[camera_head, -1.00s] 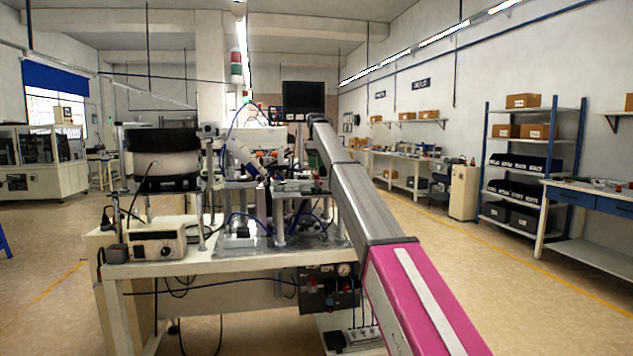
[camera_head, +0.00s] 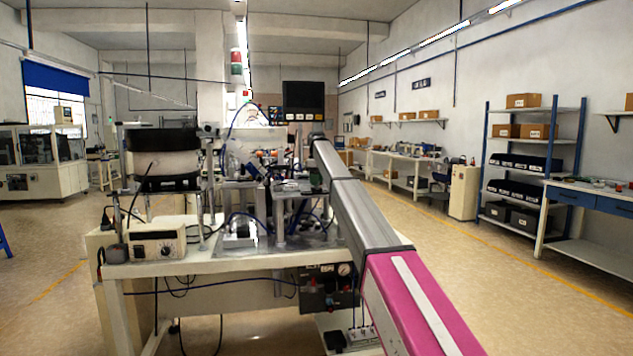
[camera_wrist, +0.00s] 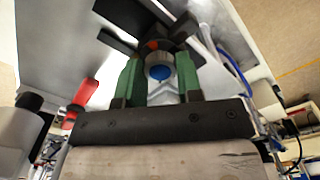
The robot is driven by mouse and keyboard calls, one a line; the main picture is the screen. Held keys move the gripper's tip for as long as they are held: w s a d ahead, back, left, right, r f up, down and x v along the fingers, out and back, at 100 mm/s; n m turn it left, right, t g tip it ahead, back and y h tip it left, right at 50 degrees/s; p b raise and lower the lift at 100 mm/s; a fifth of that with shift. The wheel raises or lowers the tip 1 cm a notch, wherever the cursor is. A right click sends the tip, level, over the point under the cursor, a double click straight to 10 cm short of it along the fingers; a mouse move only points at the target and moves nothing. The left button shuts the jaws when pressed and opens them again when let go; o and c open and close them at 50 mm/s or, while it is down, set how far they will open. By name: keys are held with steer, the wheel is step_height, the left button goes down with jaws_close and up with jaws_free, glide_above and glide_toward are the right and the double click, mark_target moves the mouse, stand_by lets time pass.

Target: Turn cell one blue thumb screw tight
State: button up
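The blue thumb screw (camera_wrist: 159,73) shows as a round blue knob in the middle of the wrist view. My gripper (camera_wrist: 160,65) has two green fingers, one on each side of the knob. Only narrow gaps, if any, show between fingers and knob, so I cannot tell whether they touch it. Part of a dark fixture with a small orange-red spot lies just beyond the knob.
A bowl feeder (camera_head: 168,160) and a control box (camera_head: 157,243) stand on the bench (camera_head: 215,266) left of the cell. A monitor (camera_head: 303,97) rises behind. A red-handled part (camera_wrist: 86,92) and a blue hose (camera_wrist: 232,68) flank my gripper.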

steer(key=shift+m, duration=1.7)
steer(key=o, duration=0.9)
steer(key=shift+o, duration=0.2)
steer(key=shift+r, duration=0.15)
step_height(320, 180, up, 11)
steer(key=shift+f, duration=0.2)
steer(key=shift+s, duration=0.1)
